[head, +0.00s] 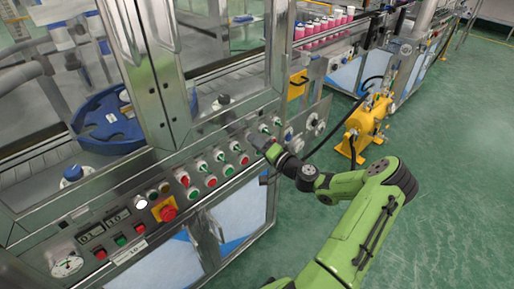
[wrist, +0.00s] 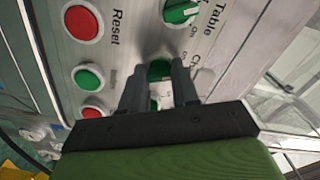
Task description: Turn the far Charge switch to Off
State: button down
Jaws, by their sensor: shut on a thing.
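The Charge switch (wrist: 160,70) is a green rotary knob on the metal control panel, under a partly hidden label starting "Ch". My gripper (wrist: 158,78) has a dark finger on each side of it and is shut on the knob. The fingers cover much of the knob and its markings, so its setting cannot be read. In the head view my gripper (head: 256,138) is at the right part of the panel, with the green arm reaching in from the lower right; the gripped knob is hidden there.
A green Table switch (wrist: 180,12) is beside the gripped knob. A red Reset button (wrist: 82,22), a green button (wrist: 88,76) and a red button (wrist: 90,113) are nearby. A red emergency button (head: 166,212) is farther left. A yellow machine (head: 366,125) stands on open green floor.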

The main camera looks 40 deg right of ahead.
jog(key=shift+f+n+b, duration=0.1)
jog(key=shift+n+b, duration=0.3)
jog(key=shift+n, duration=0.2)
jog(key=c, duration=0.8)
grip_release()
jog(key=shift+c, duration=0.2)
jog(key=s+p, duration=0.2)
jog(key=s, duration=1.3)
jog(key=shift+s+d, duration=0.2)
jog(key=shift+s, duration=0.2)
